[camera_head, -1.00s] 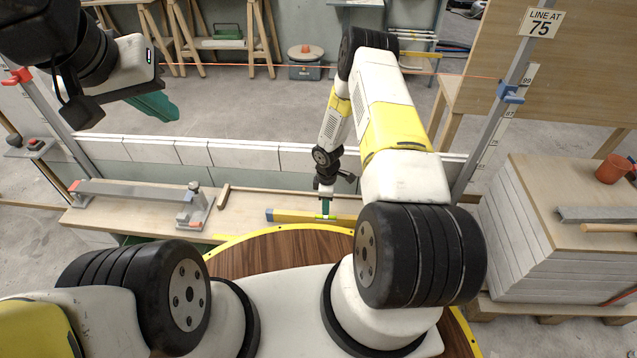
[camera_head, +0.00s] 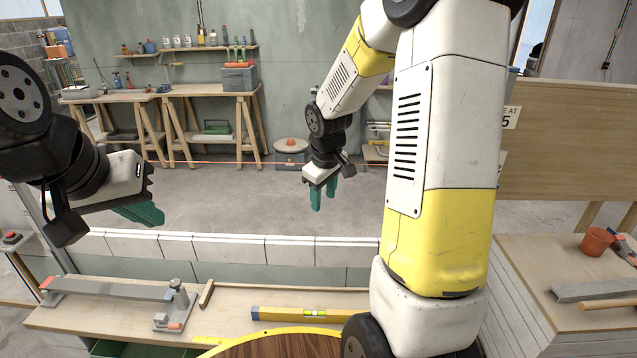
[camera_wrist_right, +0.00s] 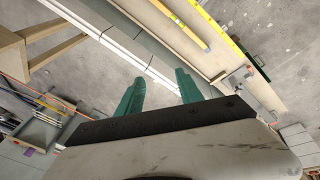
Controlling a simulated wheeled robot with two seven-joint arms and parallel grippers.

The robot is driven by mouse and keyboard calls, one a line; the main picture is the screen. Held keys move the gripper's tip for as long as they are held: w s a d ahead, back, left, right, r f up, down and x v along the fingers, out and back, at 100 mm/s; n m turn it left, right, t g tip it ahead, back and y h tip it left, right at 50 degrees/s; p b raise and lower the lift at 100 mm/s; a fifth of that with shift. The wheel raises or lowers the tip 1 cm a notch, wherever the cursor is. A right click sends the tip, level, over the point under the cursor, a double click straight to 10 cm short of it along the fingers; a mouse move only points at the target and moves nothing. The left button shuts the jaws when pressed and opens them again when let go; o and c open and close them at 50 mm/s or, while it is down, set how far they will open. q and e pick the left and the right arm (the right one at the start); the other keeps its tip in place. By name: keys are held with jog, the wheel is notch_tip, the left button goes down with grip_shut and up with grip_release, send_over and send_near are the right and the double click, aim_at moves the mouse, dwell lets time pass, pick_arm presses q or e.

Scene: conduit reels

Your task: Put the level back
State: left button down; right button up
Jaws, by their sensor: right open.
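The level (camera_head: 315,313) is a yellow bar with a green vial. It lies flat on the wooden bench board (camera_head: 235,300) in front of the low white block wall. It also shows in the right wrist view (camera_wrist_right: 182,22). My right gripper (camera_head: 323,197) is open and empty, with teal fingers pointing down, in the air well above the level. Its two fingers stand apart in the right wrist view (camera_wrist_right: 157,88). My left gripper (camera_head: 145,213) hangs at the left, away from the level; its teal fingers overlap, so their gap is hidden.
A grey bar in a clamp-like fixture (camera_head: 115,290) and a wooden strip (camera_head: 206,294) lie left of the level. The low block wall (camera_head: 240,248) runs behind with an orange line (camera_head: 230,163) above.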

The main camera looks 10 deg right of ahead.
jog(key=s+a+r+m+t+y, duration=0.1)
jog(key=s+a+r+m, duration=0.1)
jog(key=s+r, duration=0.6)
jog(key=s+a+r+m+t+y, duration=0.1)
jog(key=s+r+m, duration=0.3)
jog(key=s+r, duration=0.4)
jog(key=s+a+t, duration=0.1)
jog(key=s, duration=0.5)
jog(key=shift+s+a+r+y, duration=0.15)
jog(key=shift+s+r+y, duration=0.05)
jog(key=shift+s+y, duration=0.1)
